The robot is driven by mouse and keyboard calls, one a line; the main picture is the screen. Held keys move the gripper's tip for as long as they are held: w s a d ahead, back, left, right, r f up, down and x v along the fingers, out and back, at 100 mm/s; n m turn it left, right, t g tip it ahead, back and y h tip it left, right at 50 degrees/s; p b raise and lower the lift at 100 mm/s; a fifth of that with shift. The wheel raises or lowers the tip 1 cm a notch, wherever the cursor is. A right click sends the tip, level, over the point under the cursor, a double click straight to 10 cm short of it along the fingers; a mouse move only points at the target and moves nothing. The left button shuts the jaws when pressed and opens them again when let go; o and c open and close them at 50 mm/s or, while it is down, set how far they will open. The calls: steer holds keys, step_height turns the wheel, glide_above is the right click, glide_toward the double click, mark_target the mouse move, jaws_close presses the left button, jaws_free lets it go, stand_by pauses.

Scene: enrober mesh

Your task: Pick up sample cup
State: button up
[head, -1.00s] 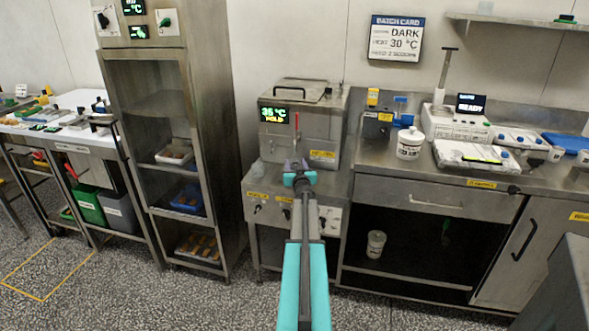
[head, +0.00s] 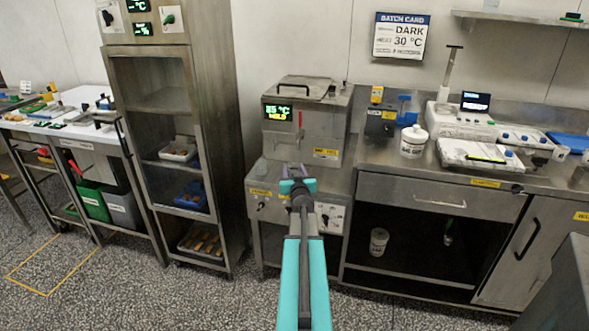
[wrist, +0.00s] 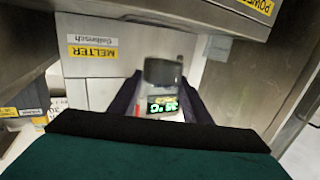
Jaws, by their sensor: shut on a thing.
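My gripper (head: 297,172) is in front of the melter, near the middle of the head view. In the wrist view its two dark fingers (wrist: 160,100) stand either side of a small, blurred thing with a dark grey part, which I take to be the sample cup (wrist: 163,71). The gripper is shut on it. The fingers and arm hide the cup in the head view, and its contents cannot be made out.
The steel melter (head: 325,135) stands close behind my gripper, its display (head: 278,112) green. A tall cabinet (head: 228,150) is at left. Speckled floor is open in front.

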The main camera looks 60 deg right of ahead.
mark_target(290, 171)
steer(key=shift+s+a+r, duration=0.1)
steer(key=shift+s+a, duration=0.2)
steer(key=shift+a, duration=0.5)
steer(key=shift+s+a+r, duration=0.1)
steer(key=shift+s+a, duration=0.25)
steer(key=shift+a, duration=0.5)
steer(key=shift+s+a+r, duration=0.1)
steer(key=shift+s+a, duration=0.2)
steer(key=shift+a, duration=0.5)
steer(key=shift+c, duration=0.2)
steer(key=w+a+r+n+t+y, duration=0.15)
steer(key=w+a+r, duration=0.25)
steer(key=w+a, duration=0.5)
steer(key=w+a+r+n+t+y, duration=0.15)
steer(key=w+a+r, duration=0.25)
steer(key=w+a, duration=0.5)
steer(key=w+a+r+n+t+y, duration=0.15)
steer(key=w+a+r, duration=0.25)
steer(key=w+a, duration=0.5)
steer(key=w+a+r+n+y, duration=0.1)
steer(key=w+a+r+y, duration=0.1)
steer(key=a, duration=1.1)
steer(key=w+a+r+n+t+y, duration=0.1)
steer(key=a+r+y, duration=0.3)
steer(key=a, duration=0.9)
steer(key=w+a+r+n+y, duration=0.3)
steer(key=a, duration=1)
steer(key=shift+a+t, duration=0.25)
steer(key=shift+t, duration=0.1)
